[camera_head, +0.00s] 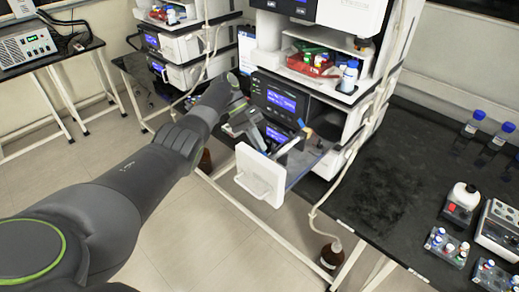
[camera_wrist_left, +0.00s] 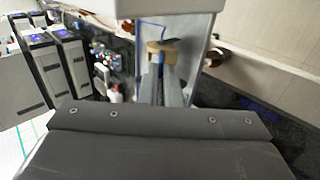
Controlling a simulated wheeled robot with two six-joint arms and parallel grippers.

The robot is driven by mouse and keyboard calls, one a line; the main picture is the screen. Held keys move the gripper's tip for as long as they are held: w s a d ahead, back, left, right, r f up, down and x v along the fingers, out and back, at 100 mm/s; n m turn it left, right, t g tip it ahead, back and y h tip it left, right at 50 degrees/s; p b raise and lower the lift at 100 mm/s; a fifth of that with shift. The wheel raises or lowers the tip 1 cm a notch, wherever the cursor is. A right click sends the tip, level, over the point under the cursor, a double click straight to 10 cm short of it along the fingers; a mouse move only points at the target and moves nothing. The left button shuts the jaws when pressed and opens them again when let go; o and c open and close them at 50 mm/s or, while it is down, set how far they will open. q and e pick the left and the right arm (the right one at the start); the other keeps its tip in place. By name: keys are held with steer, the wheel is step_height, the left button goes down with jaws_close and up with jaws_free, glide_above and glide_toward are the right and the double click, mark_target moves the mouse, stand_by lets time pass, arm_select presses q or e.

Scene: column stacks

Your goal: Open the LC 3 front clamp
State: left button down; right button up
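My left gripper (camera_head: 272,141) reaches over a pulled-out drawer with a white front panel and handle (camera_head: 260,176) on the middle instrument stack. A tan clamp-like part (camera_head: 305,131) with a blue tip sits above the drawer, just beyond the gripper. In the left wrist view the tan part (camera_wrist_left: 160,47) is at the far end of two narrow grey fingers (camera_wrist_left: 163,82), with a blue piece beside it. The fingers are close together, but I cannot tell whether they touch or grip it. No LC 3 label is readable. My right gripper is not in view.
A black bench (camera_head: 385,185) stands to the right with bottles, vial racks and a small device. A brown bottle (camera_head: 331,256) stands on the floor below, with tubing running to it. Another instrument stack (camera_head: 185,45) is at the back left.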

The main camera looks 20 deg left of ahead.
arm_select(q)
steer(key=shift+f+b, duration=0.3)
steer(key=shift+s, duration=0.1)
steer(key=c, duration=1.6)
jaws_free()
steer(key=shift+r, duration=0.1)
